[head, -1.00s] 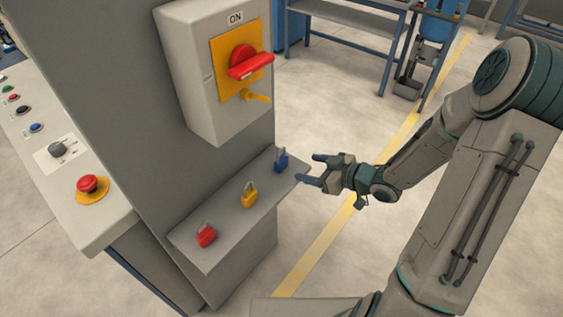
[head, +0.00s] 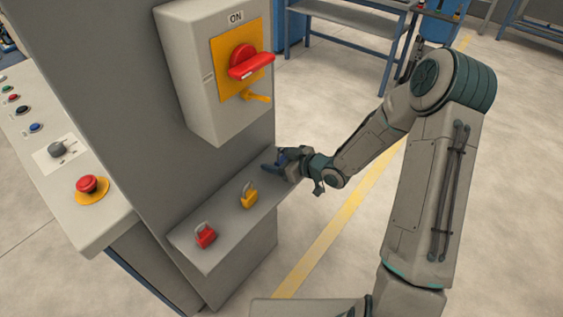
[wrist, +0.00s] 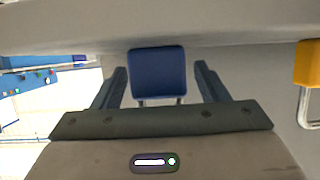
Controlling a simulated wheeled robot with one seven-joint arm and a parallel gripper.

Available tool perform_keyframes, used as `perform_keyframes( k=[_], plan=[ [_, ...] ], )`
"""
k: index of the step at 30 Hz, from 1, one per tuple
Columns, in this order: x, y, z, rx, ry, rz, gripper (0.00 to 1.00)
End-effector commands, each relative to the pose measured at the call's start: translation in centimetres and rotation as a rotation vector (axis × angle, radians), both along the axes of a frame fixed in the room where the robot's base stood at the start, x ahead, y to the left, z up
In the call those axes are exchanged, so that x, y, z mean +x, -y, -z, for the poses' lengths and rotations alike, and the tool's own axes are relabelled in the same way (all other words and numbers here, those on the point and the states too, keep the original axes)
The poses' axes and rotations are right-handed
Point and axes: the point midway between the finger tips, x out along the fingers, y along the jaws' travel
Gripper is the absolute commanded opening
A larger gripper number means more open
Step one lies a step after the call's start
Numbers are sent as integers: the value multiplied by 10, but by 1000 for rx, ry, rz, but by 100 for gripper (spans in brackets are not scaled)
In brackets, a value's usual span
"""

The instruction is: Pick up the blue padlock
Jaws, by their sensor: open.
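The blue padlock (wrist: 158,73) shows in the wrist view between the two fingers of my gripper (wrist: 165,85), with a gap on each side. In the head view my gripper (head: 275,163) is at the far right end of the grey shelf (head: 215,250), around the blue padlock, which is mostly hidden there by the fingers. The jaws are open. I cannot tell whether either finger touches the padlock.
A yellow padlock (head: 249,196) and a red padlock (head: 205,235) stand on the same shelf, nearer the front left. The switch box (head: 190,75) with its red handle (head: 250,65) is above the shelf.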

Motion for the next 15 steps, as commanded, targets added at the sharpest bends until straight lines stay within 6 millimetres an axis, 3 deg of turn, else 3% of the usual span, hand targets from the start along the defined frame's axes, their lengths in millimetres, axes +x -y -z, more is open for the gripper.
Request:
perform_keyframes(
  k=[6,11,15],
  plan=[
    [0,0,0,0,0,1,64],
    [0,0,0,0,0,1,20],
    [1,0,0,1,1,1,17]
  ],
)
